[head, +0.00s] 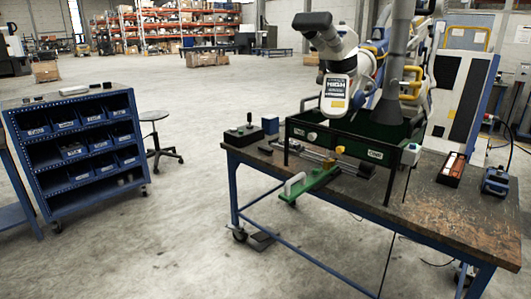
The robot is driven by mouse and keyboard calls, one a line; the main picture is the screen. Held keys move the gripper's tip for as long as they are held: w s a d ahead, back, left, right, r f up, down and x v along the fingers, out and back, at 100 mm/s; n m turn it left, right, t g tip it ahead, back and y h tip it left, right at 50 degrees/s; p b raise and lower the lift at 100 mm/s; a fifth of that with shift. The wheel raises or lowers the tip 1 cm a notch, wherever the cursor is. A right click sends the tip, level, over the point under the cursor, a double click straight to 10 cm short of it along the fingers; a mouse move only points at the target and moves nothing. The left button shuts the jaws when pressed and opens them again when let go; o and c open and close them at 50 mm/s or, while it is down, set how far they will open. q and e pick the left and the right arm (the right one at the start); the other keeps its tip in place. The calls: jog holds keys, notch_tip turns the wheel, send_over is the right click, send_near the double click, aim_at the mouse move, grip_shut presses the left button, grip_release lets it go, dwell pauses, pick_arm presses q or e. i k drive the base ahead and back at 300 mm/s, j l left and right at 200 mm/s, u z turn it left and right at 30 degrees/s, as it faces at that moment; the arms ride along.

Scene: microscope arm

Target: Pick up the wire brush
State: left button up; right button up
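I cannot clearly make out a wire brush in the head view. Small items lie on the workbench (475,217), among them a dark tray with red and white contents (452,169) at the right. Neither of my grippers is in view.
A dark green open bin (345,137) stands on the bench under a white machine arm (337,88). A blue device (497,180) sits at the bench's right. A stool (156,118) stands beside the rack. Open floor lies between rack and bench.

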aim_at(263, 149)
jog(key=i+z, duration=0.1)
jog(key=z, duration=0.35)
jog(key=i+j+z, duration=0.5)
jog(key=i+j, duration=0.2)
jog(key=j, duration=0.15)
jog(key=i+j+z, duration=0.3)
jog(key=j, duration=0.25)
